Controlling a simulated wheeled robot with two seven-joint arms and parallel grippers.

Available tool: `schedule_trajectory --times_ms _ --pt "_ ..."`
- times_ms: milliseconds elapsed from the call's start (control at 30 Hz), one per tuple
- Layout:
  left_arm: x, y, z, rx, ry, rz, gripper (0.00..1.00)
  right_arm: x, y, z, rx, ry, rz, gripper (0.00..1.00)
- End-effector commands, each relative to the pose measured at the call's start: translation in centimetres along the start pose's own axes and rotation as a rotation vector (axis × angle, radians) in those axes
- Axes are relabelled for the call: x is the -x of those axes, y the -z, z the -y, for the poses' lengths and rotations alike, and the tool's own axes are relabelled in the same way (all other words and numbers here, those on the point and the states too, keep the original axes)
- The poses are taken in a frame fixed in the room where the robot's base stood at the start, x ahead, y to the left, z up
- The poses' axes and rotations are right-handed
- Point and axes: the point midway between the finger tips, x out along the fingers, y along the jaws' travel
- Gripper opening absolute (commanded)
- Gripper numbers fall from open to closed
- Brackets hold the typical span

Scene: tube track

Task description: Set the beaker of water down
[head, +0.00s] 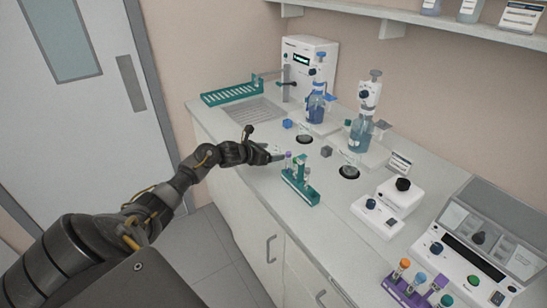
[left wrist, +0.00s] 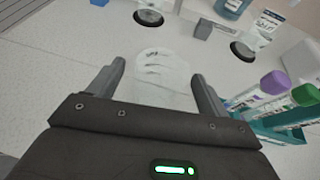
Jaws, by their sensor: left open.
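My left gripper (head: 273,155) is low over the white counter, left of the teal tube rack (head: 300,185). In the left wrist view its two fingers are spread apart. The clear beaker (left wrist: 165,78) is between them, with a gap visible on at least the right side. It appears to be on the counter, though its base is hidden behind the gripper body. The beaker is too faint to make out in the head view. The water level cannot be told. My right gripper is not in view.
The teal rack, holding tubes with purple and green caps (left wrist: 272,83), stands close to the right finger. Blue bottles (head: 361,136) on dispensing stands, small blocks (head: 326,151) and a white device (head: 378,215) are nearby. A sink drainer (head: 255,110) lies behind.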

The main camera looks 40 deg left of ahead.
Motion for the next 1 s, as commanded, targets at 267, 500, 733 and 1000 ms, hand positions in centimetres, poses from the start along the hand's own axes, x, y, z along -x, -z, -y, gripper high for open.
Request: schedule_trajectory --times_ms 267,500,733,1000 --pt "0.0 0.0 0.0 0.0 0.0 0.0 0.57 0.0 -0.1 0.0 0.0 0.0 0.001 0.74" --pt "0.0 0.0 0.0 0.001 0.0 0.001 0.27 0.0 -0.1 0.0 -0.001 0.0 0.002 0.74" --pt "0.1 -0.1 0.0 0.0 0.0 0.001 0.27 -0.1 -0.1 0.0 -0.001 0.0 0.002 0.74" --pt "0.9 -2.3 -0.1 -0.008 -0.002 0.006 0.27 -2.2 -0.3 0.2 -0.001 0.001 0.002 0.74"
